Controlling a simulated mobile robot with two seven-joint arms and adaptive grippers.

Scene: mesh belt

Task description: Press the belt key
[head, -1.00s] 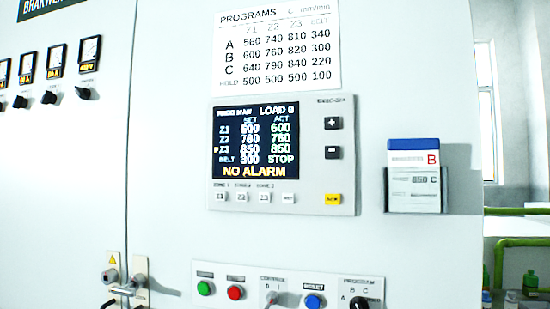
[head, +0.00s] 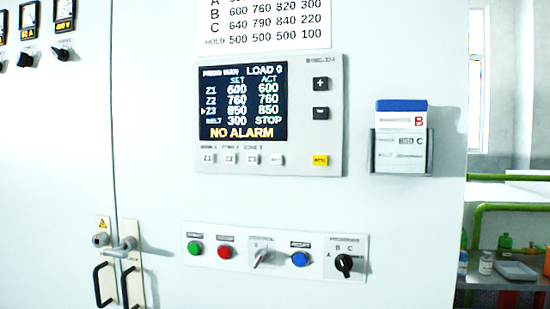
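The control panel (head: 330,130) is a grey unit on the pale cabinet front. Its screen (head: 243,102) reads NO ALARM, with the belt line at 300 and STOP, and a marker beside Z3. Below the screen is a row of small white keys: Z1 (head: 208,158), Z2 (head: 230,158), Z3 (head: 252,159) and a fourth key (head: 277,159), apparently the belt key, its lettering too small to read surely. A yellow key (head: 320,160) is at the row's right end. Plus (head: 321,84) and minus (head: 321,113) keys sit right of the screen. Neither gripper is in view.
A lower strip (head: 215,268) carries green (head: 195,248), red (head: 225,252) and blue (head: 300,259) buttons and two rotary switches. A card holder (head: 400,152) is at right. Door handles (head: 104,285) stick out at lower left. Nothing visible covers the panel.

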